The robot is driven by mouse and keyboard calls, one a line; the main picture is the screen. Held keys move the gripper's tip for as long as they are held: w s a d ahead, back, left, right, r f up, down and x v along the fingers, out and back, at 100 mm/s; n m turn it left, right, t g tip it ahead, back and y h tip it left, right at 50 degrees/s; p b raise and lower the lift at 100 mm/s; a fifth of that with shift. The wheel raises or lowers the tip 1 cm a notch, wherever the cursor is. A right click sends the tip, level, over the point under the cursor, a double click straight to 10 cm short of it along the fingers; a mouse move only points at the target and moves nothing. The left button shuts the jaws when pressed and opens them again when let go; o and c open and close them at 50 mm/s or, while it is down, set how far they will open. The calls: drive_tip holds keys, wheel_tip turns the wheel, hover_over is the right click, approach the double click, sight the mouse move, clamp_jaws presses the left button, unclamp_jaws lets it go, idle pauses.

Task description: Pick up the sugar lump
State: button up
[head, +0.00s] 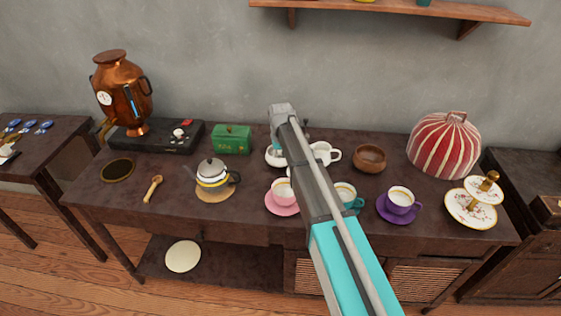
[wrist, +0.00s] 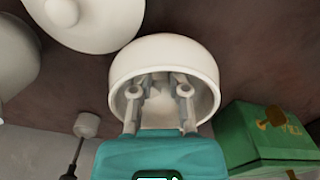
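The white sugar bowl (wrist: 205,62) fills the middle of the wrist view, its opening towards my gripper. In the head view the bowl (head: 271,160) stands behind the pink cup, partly covered by my arm. My gripper (wrist: 159,88) reaches into the bowl, its two fingers apart. Pale, lump-like shapes (wrist: 160,98) show between and behind the fingers. I cannot make out a single sugar lump clearly, nor whether a finger touches one. In the head view my arm hides most of the gripper.
A green box (head: 232,139) stands left of the bowl. A pink cup (head: 282,191) is in front, a white jug (head: 323,152) to the right. A teapot (head: 212,174), a teal cup (head: 346,194), a purple-saucer cup (head: 400,200) and a wooden bowl (head: 369,158) share the table.

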drive_tip(key=shift+r, duration=0.15)
idle(0.3)
wheel_tip(320, 180, up, 3)
drive_tip(key=p, duration=0.3)
drive_tip(key=s+d+r+p, duration=0.1)
drive_tip(key=s+r+p, duration=0.2)
drive_tip(key=s, duration=0.1)
drive_tip(key=s+d+r+p, duration=0.1)
drive_tip(key=s+r+p, duration=0.2)
drive_tip(key=s, duration=0.2)
drive_tip(key=s+d+r+p, duration=0.1)
drive_tip(key=s+r+p, duration=0.2)
drive_tip(key=s+p, duration=0.1)
drive_tip(key=shift+s+d+r, duration=0.3)
drive_tip(key=shift+r, duration=0.05)
drive_tip(key=shift+a, duration=0.15)
